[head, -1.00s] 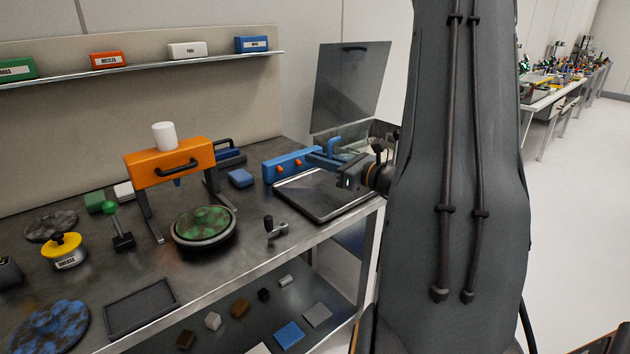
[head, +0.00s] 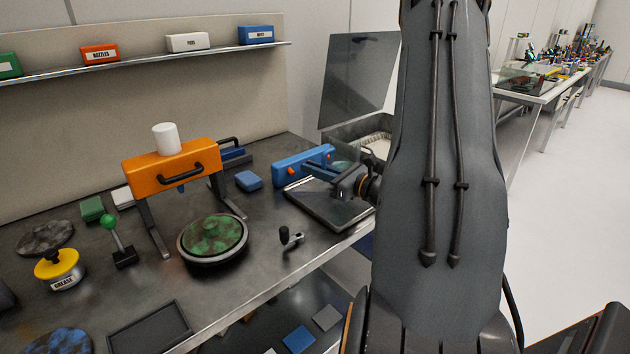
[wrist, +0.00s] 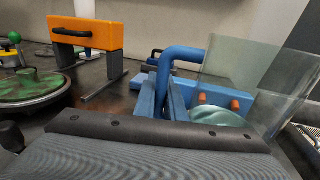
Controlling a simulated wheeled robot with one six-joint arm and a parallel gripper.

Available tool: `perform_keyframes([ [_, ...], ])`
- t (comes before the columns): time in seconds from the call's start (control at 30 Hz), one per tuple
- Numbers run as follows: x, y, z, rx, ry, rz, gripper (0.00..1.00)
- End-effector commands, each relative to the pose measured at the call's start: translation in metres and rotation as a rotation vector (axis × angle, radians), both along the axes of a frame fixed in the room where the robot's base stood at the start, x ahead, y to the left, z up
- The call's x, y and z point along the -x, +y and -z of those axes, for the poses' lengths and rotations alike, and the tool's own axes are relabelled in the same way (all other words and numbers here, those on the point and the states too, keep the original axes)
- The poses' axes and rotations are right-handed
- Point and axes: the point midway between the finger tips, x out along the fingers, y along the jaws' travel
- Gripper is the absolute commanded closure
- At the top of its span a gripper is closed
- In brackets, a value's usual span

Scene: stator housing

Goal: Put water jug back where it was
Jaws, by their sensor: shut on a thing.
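The water jug (wrist: 238,68) is clear, with a blue handle (wrist: 185,54) and pale water low inside. It stands out large in the wrist view, right of centre. In the head view its glass (head: 343,165) shows faintly beside my gripper (head: 325,168), above the dark tray area. In the wrist view my gripper (wrist: 165,92) has its blue fingers shut on the jug's handle.
A blue block with orange knobs (head: 300,162) stands behind the jug. A flat dark tray (head: 335,209) lies below, with an open-lidded bin (head: 362,134) behind. The orange frame (head: 170,173), green-topped round dish (head: 212,238) and small black crank (head: 290,238) are to the left.

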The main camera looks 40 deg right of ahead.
Motion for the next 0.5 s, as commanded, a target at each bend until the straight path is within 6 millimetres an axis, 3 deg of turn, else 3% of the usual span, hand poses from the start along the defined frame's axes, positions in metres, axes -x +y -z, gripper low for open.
perform_keyframes([
  [0.3, 0.0, 0.001, 0.034, 0.0, 0.0, -0.001, 1.0],
  [0.5, -0.001, 0.001, 0.04, 0.002, -0.002, -0.002, 1.0],
])
